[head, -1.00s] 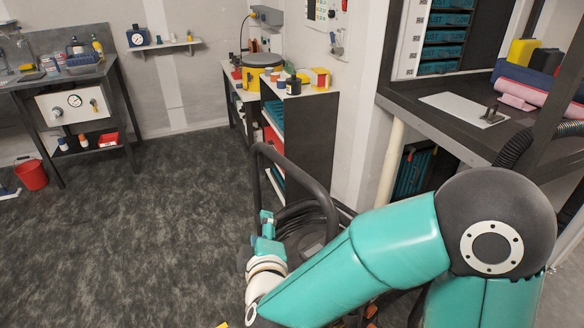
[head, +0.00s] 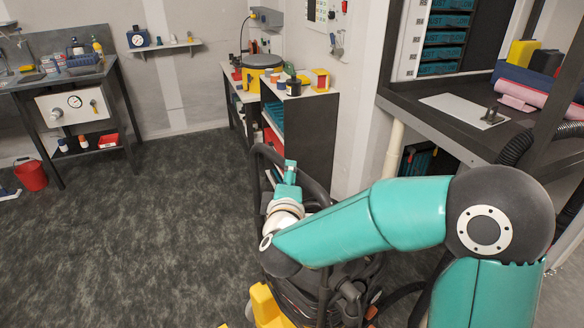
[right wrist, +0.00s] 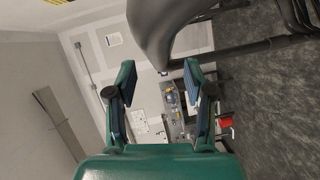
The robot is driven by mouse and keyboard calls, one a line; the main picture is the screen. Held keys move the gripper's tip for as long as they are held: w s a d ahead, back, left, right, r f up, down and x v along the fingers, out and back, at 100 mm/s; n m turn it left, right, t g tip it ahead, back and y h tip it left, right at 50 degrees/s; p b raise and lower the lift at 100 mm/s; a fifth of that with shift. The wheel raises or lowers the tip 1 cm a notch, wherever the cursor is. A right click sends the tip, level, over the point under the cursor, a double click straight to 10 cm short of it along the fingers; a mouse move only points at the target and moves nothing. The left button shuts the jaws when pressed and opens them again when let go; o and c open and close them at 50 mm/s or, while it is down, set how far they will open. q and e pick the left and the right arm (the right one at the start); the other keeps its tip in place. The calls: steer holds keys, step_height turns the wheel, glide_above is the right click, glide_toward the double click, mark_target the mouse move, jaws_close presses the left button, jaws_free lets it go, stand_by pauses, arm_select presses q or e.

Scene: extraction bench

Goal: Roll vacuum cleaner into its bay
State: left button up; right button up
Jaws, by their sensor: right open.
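The vacuum cleaner stands on the floor at the lower middle of the head view, with a yellow body (head: 266,306), coiled dark hoses and a tall black loop handle (head: 256,172). My right arm covers much of it. My right gripper (head: 290,172) is close to the upper part of the handle; contact cannot be told. In the right wrist view the gripper (right wrist: 160,85) is open, with nothing between its fingers. A dark curved bar (right wrist: 168,28), probably the handle, passes close beyond the fingertips. My left gripper is not in view. Which space is the bay is unclear.
A dark workbench (head: 445,108) stands at the right, with a pale post (head: 393,150) and a dark space below. A shelf unit (head: 312,130) stands behind the vacuum. A red bucket (head: 31,175) is at far left. The floor (head: 130,235) at left is clear.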

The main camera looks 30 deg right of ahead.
steer(key=x, duration=0.5)
jaws_close()
